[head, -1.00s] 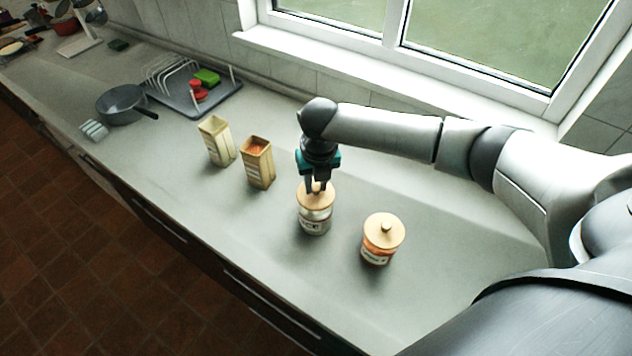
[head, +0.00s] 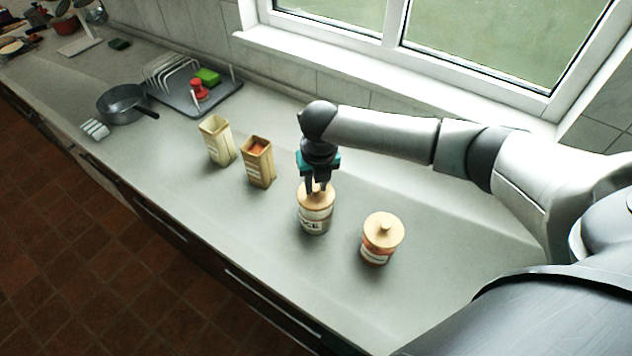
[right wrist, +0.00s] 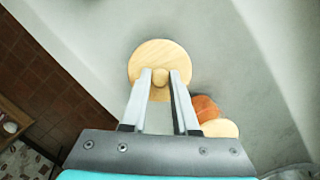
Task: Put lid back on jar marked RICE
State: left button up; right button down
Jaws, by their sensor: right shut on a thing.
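The jar marked RICE (head: 314,224) stands upright on the counter, its label partly readable in the head view. A round wooden lid (head: 316,197) is at the jar's mouth; I cannot tell whether it is fully seated. My right gripper (head: 318,188) is directly above it, pointing down, shut on the lid's knob. In the right wrist view the lid (right wrist: 160,60) shows from above with the knob between the fingertips (right wrist: 160,77), and it hides the jar. My left gripper is not in view.
A second lidded jar (head: 381,247) with orange contents stands to the right. Two open tins (head: 217,143) (head: 258,163) stand to the left. Farther left are a pan (head: 122,104) and a dish rack (head: 190,88). The counter's front edge runs close by the jars.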

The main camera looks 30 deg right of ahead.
dwell(0.4)
jog(key=shift+c, duration=0.6)
grip_release()
notch_tip(320, 180, up, 5)
jog(key=p, duration=0.5)
jog(key=shift+f, duration=0.15)
jog(key=shift+r, duration=1.15)
grip_shut()
